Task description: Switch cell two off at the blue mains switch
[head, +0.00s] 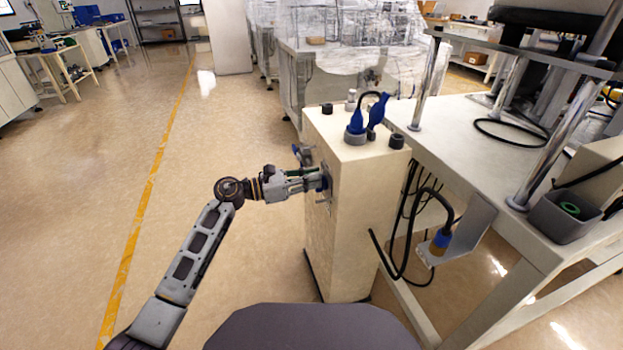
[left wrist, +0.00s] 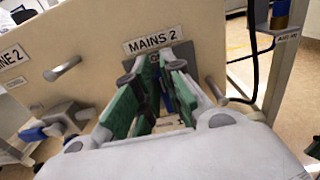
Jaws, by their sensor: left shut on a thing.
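A cream cabinet (head: 357,215) stands beside the white bench. My left gripper (head: 324,183) is at the cabinet's left face, its fingers reaching to that panel. In the left wrist view, my left gripper (left wrist: 152,80) has its green-padded fingers just under a "MAINS 2" label (left wrist: 152,40). The fingers are shut on the mains switch (left wrist: 167,86), of which only a little blue shows between them. The fingers hide most of the switch, so its position cannot be read. My right gripper is not in view.
The panel also bears a partly cut-off label ending in "NE 2" (left wrist: 12,56) and a metal peg (left wrist: 63,69). Blue plugs (head: 355,122) sit on the cabinet top. A cable hangs by a blue connector (head: 440,242) at right. Floor to the left is clear.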

